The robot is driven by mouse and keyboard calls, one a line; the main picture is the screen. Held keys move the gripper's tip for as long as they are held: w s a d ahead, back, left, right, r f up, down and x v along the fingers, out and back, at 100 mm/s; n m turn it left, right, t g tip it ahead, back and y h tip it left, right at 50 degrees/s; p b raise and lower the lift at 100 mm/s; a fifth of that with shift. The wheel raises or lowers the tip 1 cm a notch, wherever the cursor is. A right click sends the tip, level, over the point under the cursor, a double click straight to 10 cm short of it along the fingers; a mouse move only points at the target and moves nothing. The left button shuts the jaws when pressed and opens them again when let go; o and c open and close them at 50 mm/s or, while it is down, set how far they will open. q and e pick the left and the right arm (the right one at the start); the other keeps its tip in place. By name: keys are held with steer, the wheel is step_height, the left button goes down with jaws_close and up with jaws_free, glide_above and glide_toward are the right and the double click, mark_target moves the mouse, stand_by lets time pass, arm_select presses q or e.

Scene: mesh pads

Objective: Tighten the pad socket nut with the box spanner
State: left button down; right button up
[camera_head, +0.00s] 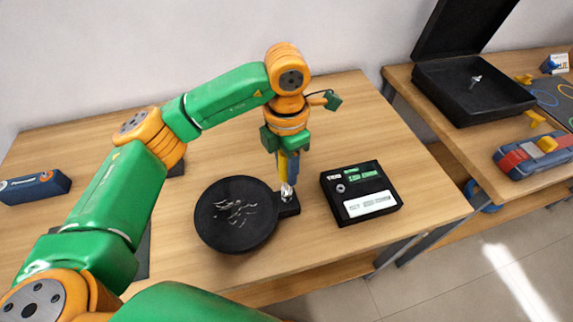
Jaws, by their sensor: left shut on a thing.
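A round black pad (222,238) lies on the table, with light marks on its face and a small black socket block (292,208) on its right side. My left gripper (288,160) points down over that block and is shut on the box spanner, which is largely hidden by the fingers. The spanner's silvery end (287,191) shows at the block. The nut cannot be told apart from the spanner end. I cannot tell whether the spanner is seated around the nut or just above it. My right gripper is out of view.
A black box with a display (360,192) stands close to the right of the pad. An open black case (470,92) and a red-and-blue device (532,155) are on the right table.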

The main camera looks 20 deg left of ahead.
arm_select(q)
steer(key=shift+f+b, duration=0.4)
steer(key=shift+f, duration=0.1)
steer(key=shift+f+m+b, duration=0.1)
steer(key=shift+m+b, duration=0.25)
steer(key=shift+m, duration=0.35)
steer(key=m, duration=0.2)
steer(key=shift+f+m+b, duration=0.1)
steer(key=shift+m+b, duration=0.2)
steer(key=shift+b, duration=0.1)
steer(key=m, duration=0.3)
steer(key=shift+b, duration=0.3)
steer(key=m, duration=0.6)
step_height(320, 180, up, 6)
steer(key=p, duration=0.4)
steer(key=shift+f, duration=0.25)
